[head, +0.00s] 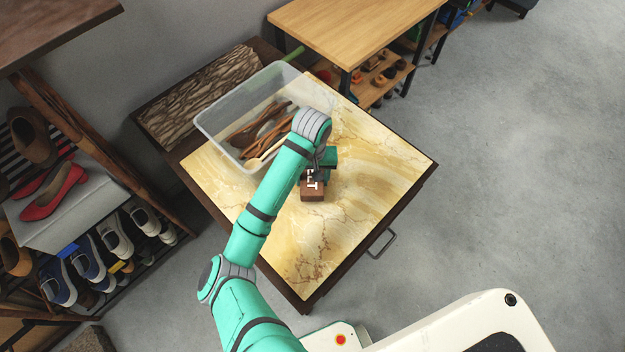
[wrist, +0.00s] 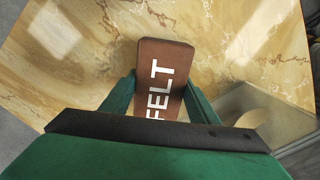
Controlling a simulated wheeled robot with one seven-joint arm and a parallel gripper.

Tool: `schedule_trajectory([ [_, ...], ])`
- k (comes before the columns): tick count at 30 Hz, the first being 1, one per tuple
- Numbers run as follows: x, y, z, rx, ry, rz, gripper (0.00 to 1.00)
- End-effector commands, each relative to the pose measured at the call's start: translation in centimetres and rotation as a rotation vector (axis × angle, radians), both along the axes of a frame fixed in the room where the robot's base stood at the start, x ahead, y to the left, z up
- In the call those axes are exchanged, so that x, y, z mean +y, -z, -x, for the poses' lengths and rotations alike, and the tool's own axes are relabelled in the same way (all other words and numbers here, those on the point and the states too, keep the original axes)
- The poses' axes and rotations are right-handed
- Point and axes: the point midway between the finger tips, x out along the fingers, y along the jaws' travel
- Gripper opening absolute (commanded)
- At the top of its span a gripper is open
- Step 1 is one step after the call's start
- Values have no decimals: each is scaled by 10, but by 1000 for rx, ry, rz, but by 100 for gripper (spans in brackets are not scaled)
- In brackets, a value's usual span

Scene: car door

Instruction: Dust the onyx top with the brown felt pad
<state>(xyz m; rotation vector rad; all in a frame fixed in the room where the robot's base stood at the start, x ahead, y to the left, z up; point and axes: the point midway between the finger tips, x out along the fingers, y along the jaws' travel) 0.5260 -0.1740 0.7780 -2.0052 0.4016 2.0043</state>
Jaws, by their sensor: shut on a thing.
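The onyx top (head: 345,235) is a glossy yellow slab with brown veins on a dark wooden stand. It also fills much of the wrist view (wrist: 60,60). The brown felt pad (head: 312,192) is a block with white "FELT" lettering. In the wrist view the pad (wrist: 166,56) sits between both green fingers. My gripper (head: 318,176) is shut on the pad near the middle of the top. I cannot tell whether the pad touches the surface. My gripper hides the near end of the pad in the wrist view (wrist: 158,105).
A clear plastic bin (head: 222,142) with brown sticks and a wooden spoon stands on the top's back left. A shoe rack (head: 100,262) is at the left. A wooden workbench (head: 350,30) stands behind. A handle (head: 382,243) juts from the stand's right side. Open floor lies right.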

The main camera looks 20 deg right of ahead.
Motion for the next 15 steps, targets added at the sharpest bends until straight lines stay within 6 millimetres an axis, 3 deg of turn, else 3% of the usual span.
schedule_trajectory([
  [15, 2, -39, 0, -1, -3, -2, 37],
])
